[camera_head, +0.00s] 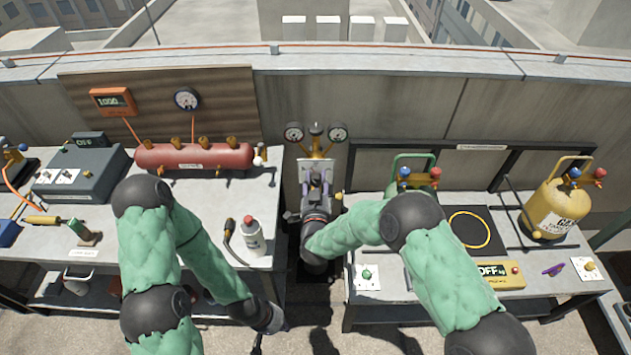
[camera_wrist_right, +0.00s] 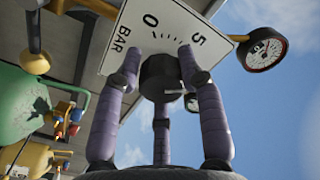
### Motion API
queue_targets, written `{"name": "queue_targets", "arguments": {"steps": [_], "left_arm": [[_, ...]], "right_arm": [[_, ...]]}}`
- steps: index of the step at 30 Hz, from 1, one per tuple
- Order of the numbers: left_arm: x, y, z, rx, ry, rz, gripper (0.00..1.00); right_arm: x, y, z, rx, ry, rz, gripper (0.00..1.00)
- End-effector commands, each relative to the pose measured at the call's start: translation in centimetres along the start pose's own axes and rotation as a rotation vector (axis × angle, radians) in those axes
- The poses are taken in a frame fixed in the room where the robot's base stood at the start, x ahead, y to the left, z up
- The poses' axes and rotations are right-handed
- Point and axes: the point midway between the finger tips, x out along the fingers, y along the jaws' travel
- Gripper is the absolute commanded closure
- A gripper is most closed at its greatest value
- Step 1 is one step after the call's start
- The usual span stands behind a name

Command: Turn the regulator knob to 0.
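The regulator's white dial plate (camera_wrist_right: 165,32) fills the top of the right wrist view, marked 0, 5 and BAR, and appears tilted. The black regulator knob (camera_wrist_right: 161,76) sits in front of it. My right gripper (camera_wrist_right: 160,82) has its purple fingers around the knob, with the side fingertips close against its sides; any thin gap is hard to see. In the head view my right gripper (camera_head: 318,190) is at the regulator plate (camera_head: 311,168) and hides the knob. The knob's pointer setting is not clear. My left gripper (camera_head: 262,340) hangs low by the left bench; its fingers are barely visible.
Two gauges (camera_head: 294,132) (camera_head: 338,132) top the regulator. The left bench holds a red manifold (camera_head: 195,156) and a white bottle (camera_head: 252,238). The right bench holds a yellow cylinder (camera_head: 553,208), a green cylinder (camera_head: 414,163) and a black scale (camera_head: 487,222). A narrow gap separates the benches.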

Motion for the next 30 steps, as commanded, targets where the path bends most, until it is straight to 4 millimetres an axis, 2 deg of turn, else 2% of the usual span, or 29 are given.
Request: {"name": "queue_targets", "arguments": {"steps": [16,30], "left_arm": [[0.22,-0.07,0.0,0.0,0.0,0.0,1.0],[0.95,-0.34,-0.03,0.0,0.0,0.0,1.0]], "right_arm": [[-0.21,0.0,0.54,-0.065,-0.012,-0.003,0.94],[-0.33,0.26,0.84,-0.445,-0.019,-0.006,0.94]]}}
